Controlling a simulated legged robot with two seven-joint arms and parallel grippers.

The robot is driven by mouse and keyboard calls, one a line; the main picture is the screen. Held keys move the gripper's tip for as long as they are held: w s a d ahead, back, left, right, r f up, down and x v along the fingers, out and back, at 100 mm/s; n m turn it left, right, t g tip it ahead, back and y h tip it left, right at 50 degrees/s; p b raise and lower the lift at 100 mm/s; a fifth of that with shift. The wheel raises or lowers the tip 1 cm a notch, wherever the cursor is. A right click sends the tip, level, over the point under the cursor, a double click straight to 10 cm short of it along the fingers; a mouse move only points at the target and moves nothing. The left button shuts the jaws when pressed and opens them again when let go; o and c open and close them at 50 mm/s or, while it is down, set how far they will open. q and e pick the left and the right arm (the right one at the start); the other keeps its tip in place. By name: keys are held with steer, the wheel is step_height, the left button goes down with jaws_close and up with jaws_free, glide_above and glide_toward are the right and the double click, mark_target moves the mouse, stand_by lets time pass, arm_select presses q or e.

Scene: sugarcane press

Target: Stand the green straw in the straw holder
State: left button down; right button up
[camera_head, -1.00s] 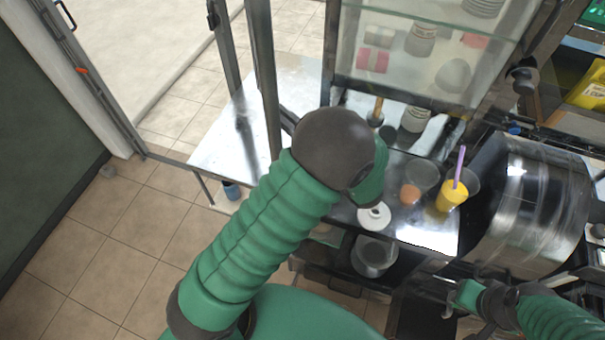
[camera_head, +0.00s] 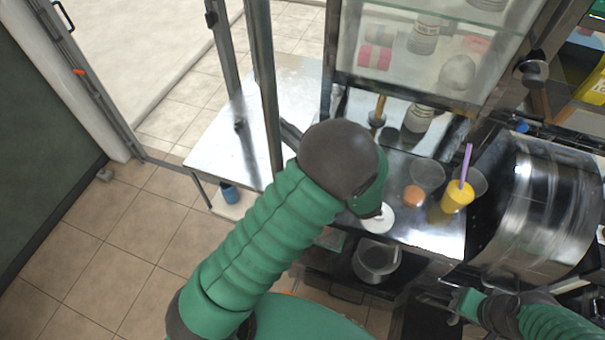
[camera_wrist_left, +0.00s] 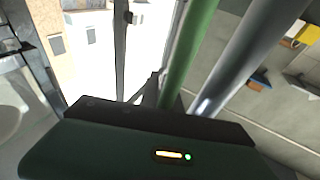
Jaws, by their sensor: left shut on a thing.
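The green straw (camera_wrist_left: 193,45) shows large in the left wrist view, rising from behind my left gripper (camera_wrist_left: 170,98). My left gripper is shut on it; its housing hides the straw's lower part. In the head view my left arm hides this gripper and the straw. A yellow cup (camera_head: 456,196) with a purple straw (camera_head: 466,163) stands on the metal counter. I cannot make out which thing is the straw holder. My right gripper (camera_head: 437,300) is low at the right, apart from the cup; whether its fingers are open is unclear.
Beside the cup stand clear cups (camera_head: 427,175) and an orange item (camera_head: 413,196). A white round piece (camera_head: 378,219) lies near the counter's front edge. A metal drum (camera_head: 545,205) is at the right, a glass cabinet behind. The left side table (camera_head: 225,150) is mostly bare.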

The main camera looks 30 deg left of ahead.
arm_select(q)
steer(key=shift+f, duration=0.25)
steer(key=c, duration=1.5)
jaws_free()
steer(key=shift+r, duration=0.15)
step_height(320, 180, up, 7)
steer(key=p, duration=0.5)
steer(key=shift+p, duration=0.4)
